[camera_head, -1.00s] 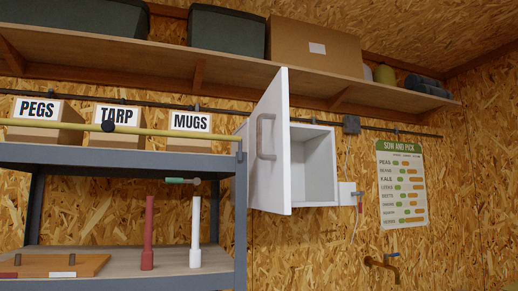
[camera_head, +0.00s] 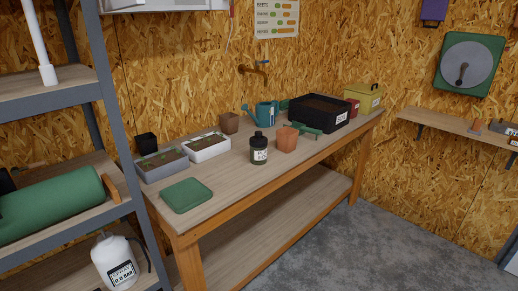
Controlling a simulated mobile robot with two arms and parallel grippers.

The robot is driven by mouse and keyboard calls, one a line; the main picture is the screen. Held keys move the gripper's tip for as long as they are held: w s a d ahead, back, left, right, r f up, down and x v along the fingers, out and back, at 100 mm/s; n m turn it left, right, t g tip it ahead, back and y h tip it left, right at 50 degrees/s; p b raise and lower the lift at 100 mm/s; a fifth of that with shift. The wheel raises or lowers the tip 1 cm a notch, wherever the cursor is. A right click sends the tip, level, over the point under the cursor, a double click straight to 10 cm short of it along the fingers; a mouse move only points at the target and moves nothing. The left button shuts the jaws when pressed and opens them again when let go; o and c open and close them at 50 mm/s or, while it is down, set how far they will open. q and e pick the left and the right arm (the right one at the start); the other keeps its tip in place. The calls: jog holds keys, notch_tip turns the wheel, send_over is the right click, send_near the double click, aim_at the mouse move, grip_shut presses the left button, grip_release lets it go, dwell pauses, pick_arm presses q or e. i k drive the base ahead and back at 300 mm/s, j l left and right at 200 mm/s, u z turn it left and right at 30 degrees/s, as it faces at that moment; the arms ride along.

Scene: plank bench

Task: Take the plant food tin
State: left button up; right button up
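No tin with a readable plant food label shows. At the bench's far right end stand a yellow lidded box (camera_head: 362,98) with a handle and a white label, and a small red container (camera_head: 352,108) partly hidden behind a black tray; both labels are too small to read. A dark bottle or jar (camera_head: 259,150) with a black cap and a pale label stands near the bench's front edge; its label is also not legible. I cannot tell which of these, if any, is the plant food tin. Neither of my grippers is in view.
The wooden bench (camera_head: 225,190) holds a green tray (camera_head: 187,195), seedling trays (camera_head: 206,147), a teal watering can (camera_head: 266,113), a terracotta pot (camera_head: 287,139) and a black soil tray (camera_head: 318,113). A metal shelf unit (camera_head: 105,90) stands left. Grey floor (camera_head: 340,250) in front is clear.

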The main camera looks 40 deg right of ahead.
aim_at(258, 156)
jog(key=i+z, duration=0.7)
